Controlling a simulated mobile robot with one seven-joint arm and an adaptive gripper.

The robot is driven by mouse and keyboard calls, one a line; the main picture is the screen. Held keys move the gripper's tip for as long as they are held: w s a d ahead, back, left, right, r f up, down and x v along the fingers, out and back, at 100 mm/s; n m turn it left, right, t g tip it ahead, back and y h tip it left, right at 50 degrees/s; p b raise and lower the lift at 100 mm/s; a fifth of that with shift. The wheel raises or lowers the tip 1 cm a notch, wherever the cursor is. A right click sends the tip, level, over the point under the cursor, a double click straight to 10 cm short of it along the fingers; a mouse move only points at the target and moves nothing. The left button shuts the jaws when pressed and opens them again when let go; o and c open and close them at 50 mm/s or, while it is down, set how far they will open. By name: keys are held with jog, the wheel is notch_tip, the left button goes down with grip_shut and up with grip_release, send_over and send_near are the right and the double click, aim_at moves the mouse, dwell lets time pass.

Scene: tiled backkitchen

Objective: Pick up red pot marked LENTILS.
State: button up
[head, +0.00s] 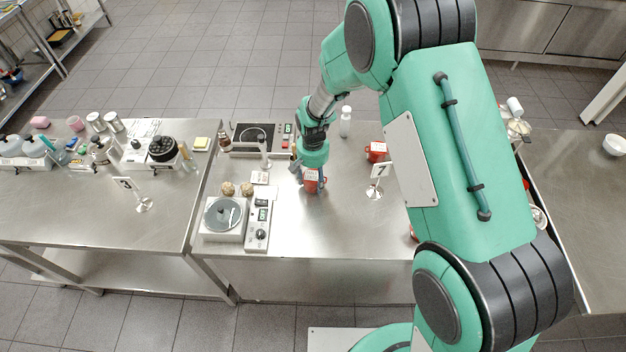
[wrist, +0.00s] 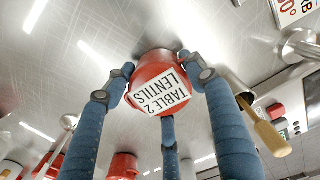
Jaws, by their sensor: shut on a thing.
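The red pot marked LENTILS (wrist: 149,68) is in the wrist view, with a white label reading "TABLE 2 LENTILS". In the head view the same red pot (head: 311,184) is on or just above the steel table, left of the number 7 sign. My gripper (head: 308,174) is shut on it from above, with blue fingers around its sides, also seen in the wrist view (wrist: 160,80). I cannot tell whether the pot's base touches the table.
Another red pot (head: 376,150) stands behind the number 7 sign (head: 379,171). A white bottle (head: 345,121) stands at the back. A scale (head: 223,216) and hotplate (head: 252,137) are to the left. The table front between scale and arm is clear.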

aim_at(313, 175)
jog(key=shift+r, duration=0.65)
notch_tip(313, 175, up, 2)
jog(key=shift+r, duration=0.1)
jog(key=s+d, duration=0.1)
jog(key=s, duration=0.4)
jog(key=s+d+r, duration=0.1)
jog(key=s+d, duration=0.1)
jog(key=s, duration=0.3)
jog(key=s+d, duration=0.2)
jog(key=s, duration=0.3)
jog(key=shift+d+r, duration=0.15)
jog(key=shift+r, duration=0.1)
